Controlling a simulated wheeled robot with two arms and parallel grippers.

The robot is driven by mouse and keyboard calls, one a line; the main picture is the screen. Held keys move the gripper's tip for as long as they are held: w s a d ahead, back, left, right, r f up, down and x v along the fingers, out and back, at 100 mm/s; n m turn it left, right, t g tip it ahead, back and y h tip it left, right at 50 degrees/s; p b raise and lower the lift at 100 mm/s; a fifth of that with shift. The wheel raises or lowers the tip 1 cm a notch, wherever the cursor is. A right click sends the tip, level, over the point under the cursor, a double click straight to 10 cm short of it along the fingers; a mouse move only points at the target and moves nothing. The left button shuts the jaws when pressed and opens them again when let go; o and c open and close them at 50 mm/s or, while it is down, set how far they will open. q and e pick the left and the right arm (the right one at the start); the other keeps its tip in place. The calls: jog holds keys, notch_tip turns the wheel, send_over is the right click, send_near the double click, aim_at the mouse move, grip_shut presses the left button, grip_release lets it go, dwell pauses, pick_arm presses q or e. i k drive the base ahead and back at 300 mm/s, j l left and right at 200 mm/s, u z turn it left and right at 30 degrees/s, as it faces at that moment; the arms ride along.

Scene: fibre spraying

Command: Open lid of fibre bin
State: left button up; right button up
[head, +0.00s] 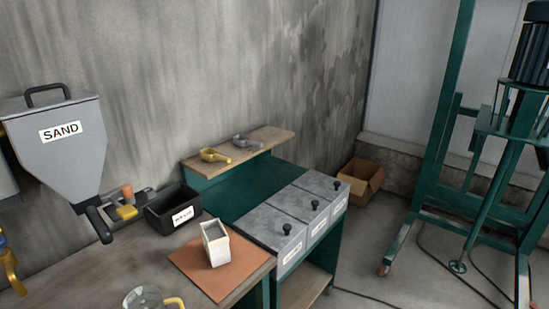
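Several grey bins stand in a row on a green frame at the middle right. The near bin (291,255), the middle bin (320,224) and the far bin (341,202) each have a white front label too small to read, so I cannot tell which is the fibre bin. Each bin has a flat grey lid with a black knob: the near lid (262,228), the middle lid (296,203) and the far lid (322,183). All lids lie closed. Neither of my grippers shows in the head view.
A wooden shelf (275,138) with yellow and grey scoops stands behind the bins. A white box (216,248) sits on a brown mat (190,263) to their left. A SAND hopper (65,140), black tray (160,222) and glass jug (145,298) are further left. A cardboard box (360,178) stands behind.

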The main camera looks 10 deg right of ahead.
aim_at(328, 188)
jog(key=i+l+u, duration=0.1)
jog(key=l, duration=0.4)
jog(key=i+l, duration=0.25)
jog(key=l, duration=0.25)
jog(key=i+l+u, duration=0.15)
jog(key=l, duration=0.4)
jog(key=i+l, duration=0.2)
jog(key=l, duration=0.3)
jog(key=i+l+u, duration=0.15)
jog(key=l, duration=0.4)
jog(key=i+l, duration=0.1)
jog(key=l, duration=0.45)
jog(key=i+l+u, duration=0.15)
jog(key=l, duration=0.95)
jog(key=i+u, duration=0.05)
